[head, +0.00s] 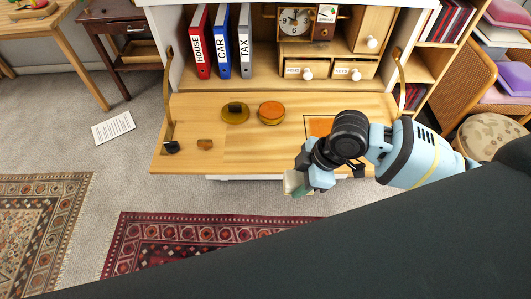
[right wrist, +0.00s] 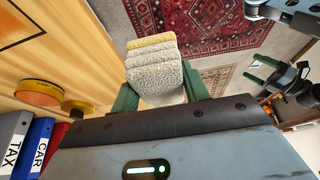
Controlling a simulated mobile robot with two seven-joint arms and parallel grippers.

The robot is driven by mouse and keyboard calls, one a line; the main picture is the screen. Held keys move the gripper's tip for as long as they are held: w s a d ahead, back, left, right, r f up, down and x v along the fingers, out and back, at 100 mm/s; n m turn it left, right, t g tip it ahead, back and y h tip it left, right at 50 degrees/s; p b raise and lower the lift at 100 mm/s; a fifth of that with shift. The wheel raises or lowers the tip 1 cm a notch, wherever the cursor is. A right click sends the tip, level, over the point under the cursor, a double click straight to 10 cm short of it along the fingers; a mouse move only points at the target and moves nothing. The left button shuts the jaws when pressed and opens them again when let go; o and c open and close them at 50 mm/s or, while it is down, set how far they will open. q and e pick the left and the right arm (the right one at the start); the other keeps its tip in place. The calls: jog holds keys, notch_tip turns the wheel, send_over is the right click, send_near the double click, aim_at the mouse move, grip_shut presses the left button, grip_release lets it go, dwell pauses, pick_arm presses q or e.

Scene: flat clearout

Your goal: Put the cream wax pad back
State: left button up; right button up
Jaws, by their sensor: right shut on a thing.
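My right gripper (right wrist: 158,98) is shut on a cream fluffy pad (right wrist: 158,75) with a yellowish end, seen between its green fingers in the right wrist view. In the head view the right gripper (head: 300,181) and a bit of the cream pad (head: 291,187) are at the front edge of the fold-down desk flap (head: 185,125). A round tin with an orange top (head: 271,111) stands on the flap, beside a yellowish round disc (head: 235,117) bearing a dark piece. My left gripper (right wrist: 262,76) shows small in the right wrist view, fingers apart and empty.
A small brown block (head: 205,144) and a dark object (head: 171,147) lie at the flap's left front. A dark-outlined rectangle with an orange patch (head: 320,126) lies partly behind my right arm. Binders (head: 222,45) and drawers stand behind.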

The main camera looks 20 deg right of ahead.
jog(key=shift+w, duration=0.3)
jog(key=w, duration=0.4)
jog(key=w+a+f, duration=0.1)
jog(key=w, duration=0.4)
jog(key=w+a+b, duration=0.1)
jog(key=w, duration=0.3)
jog(key=shift+w+f, duration=0.2)
jog(key=shift+w, duration=0.9)
notch_tip(320, 180, down, 4)
jog(key=shift+r, duration=0.2)
